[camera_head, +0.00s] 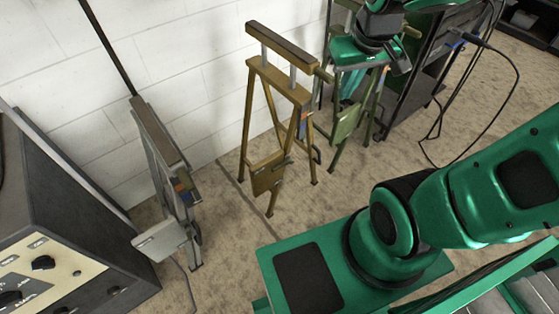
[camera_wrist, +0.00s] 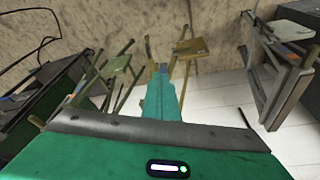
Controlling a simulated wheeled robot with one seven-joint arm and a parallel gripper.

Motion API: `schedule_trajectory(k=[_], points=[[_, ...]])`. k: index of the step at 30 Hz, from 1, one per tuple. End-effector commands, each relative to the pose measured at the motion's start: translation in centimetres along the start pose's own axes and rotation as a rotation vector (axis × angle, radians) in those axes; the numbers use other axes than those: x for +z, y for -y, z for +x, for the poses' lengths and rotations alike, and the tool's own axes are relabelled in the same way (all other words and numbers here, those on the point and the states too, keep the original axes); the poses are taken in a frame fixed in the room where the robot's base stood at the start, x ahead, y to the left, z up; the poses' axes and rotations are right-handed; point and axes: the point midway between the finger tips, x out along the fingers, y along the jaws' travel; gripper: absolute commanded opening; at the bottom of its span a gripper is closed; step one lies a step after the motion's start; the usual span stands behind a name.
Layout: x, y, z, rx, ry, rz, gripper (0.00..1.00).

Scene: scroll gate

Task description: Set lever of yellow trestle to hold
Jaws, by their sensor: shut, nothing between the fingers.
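The yellow trestle (camera_head: 277,82) stands upright near the white wall in the middle of the head view. A square yellow plate (camera_head: 268,173) hangs low on its front, and small blue and orange marks (camera_head: 302,125) show on its right leg. Its lever is too small to make out, so its setting cannot be told. The trestle also shows in the wrist view (camera_wrist: 190,50), just beyond my fingertips. My gripper (camera_head: 350,92) is shut and empty, pointing down to the right of the yellow trestle, apart from it in the head view. Its teal fingers show in the wrist view (camera_wrist: 160,72).
An olive-green trestle (camera_head: 344,124) stands right behind my gripper, partly hidden by it. A grey trestle (camera_head: 160,140) stands at left, beside a dark control cabinet (camera_head: 60,200). A black cart (camera_head: 425,85) with hanging cables is at right. Floor in front of the yellow trestle is clear.

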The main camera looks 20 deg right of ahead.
Motion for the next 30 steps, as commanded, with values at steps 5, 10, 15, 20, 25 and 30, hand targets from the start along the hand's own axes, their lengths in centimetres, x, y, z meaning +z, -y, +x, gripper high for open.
schedule_trajectory(k=[5,10,15,20,25,30], points=[[-4.5,4.8,5.1,-0.036,-0.052,-0.170,0.00],[-6.1,5.9,10.4,-0.048,-0.039,-0.238,0.00],[-6.6,6.7,16.0,-0.068,-0.018,-0.292,0.00],[-6.3,7.6,21.4,-0.100,-0.001,-0.335,0.00],[-5.4,8.7,26.8,-0.142,0.008,-0.369,0.00],[-4.3,9.8,30.6,-0.180,0.009,-0.388,0.00]])
